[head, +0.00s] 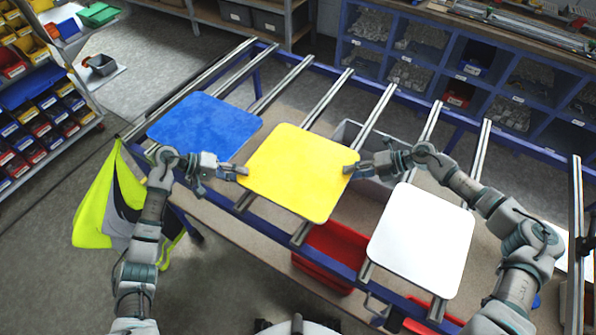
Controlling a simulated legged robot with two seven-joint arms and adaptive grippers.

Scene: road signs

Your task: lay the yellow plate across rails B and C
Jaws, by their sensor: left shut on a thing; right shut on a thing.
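The yellow plate (298,172) is a flat square with rounded corners in the middle of the frame. It is over two metal rails, one showing above it (328,98) and the other at its upper right (375,112). I cannot read rail letters, nor tell whether the plate touches the rails. My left gripper (242,171) is shut on the plate's left edge. My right gripper (350,169) is shut on its right edge. Parts of the rails are hidden under the plate.
A blue plate (205,125) lies across rails to the left, and a white plate (422,240) across rails to the right. The blue frame (262,228) carries the rails. A red bin (325,262) and grey bin (348,132) stand below. A yellow-green vest (97,205) hangs at the left.

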